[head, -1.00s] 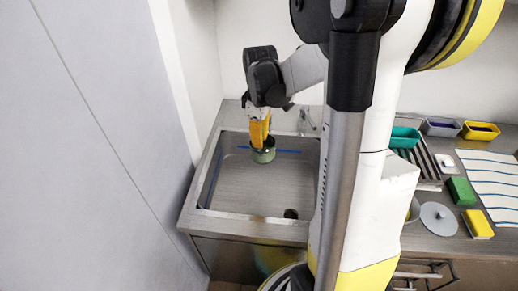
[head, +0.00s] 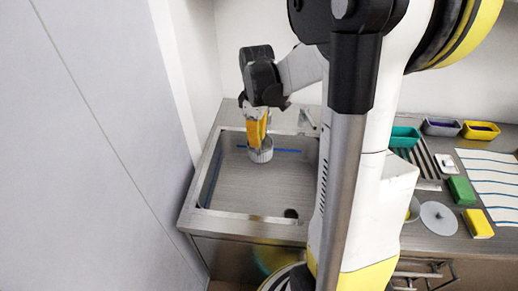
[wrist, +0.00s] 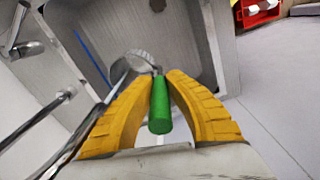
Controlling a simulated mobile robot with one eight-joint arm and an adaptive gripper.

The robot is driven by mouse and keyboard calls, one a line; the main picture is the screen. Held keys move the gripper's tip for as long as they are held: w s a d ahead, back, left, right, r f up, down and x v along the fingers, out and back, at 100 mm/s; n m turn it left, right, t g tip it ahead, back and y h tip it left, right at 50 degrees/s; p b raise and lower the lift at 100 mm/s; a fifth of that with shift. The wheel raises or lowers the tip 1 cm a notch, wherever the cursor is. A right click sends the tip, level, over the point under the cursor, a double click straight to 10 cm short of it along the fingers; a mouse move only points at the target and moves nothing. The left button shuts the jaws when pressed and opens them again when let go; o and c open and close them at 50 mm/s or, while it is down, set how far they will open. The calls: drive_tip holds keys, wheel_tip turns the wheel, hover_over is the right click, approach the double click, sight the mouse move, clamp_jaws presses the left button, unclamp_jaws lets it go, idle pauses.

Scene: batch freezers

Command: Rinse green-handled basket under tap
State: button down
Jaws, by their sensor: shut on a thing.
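My gripper (wrist: 158,86) is shut on the green handle (wrist: 160,108) of a basket. The basket's grey, round end (wrist: 141,61) shows beyond the fingertips in the wrist view. In the head view, the ribbed grey basket (head: 261,151) hangs below my yellow fingers (head: 257,132), over the back part of the steel sink (head: 250,185). Metal tap parts (head: 307,120) stand at the sink's back rim. In the wrist view, a tap pipe (wrist: 62,133) runs up from the lower left to close beside the basket; I cannot tell whether they touch. No water is clearly visible.
A blue line (head: 286,151) marks the sink wall. Right of the sink lie a teal tray (head: 404,137), a grey lid (head: 438,218), green (head: 461,191) and yellow (head: 478,223) blocks and a striped cloth (head: 490,175). A tall pale panel (head: 90,150) stands close on the left.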

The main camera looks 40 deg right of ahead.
drive_tip(key=shift+s+d, duration=0.2)
drive_tip(key=shift+d, duration=0.2)
drive_tip(key=s+a, duration=0.3)
drive_tip(key=s, duration=0.4)
drive_tip(key=shift+s+a+p, duration=0.15)
drive_tip(key=shift+a+p, duration=0.05)
drive_tip(key=shift+p, duration=0.15)
idle(1.3)
drive_tip(key=s+a+r+p, duration=0.2)
drive_tip(key=s+r+p, duration=0.2)
drive_tip(key=shift+s, duration=0.25)
drive_tip(key=shift+a, duration=0.1)
idle(0.8)
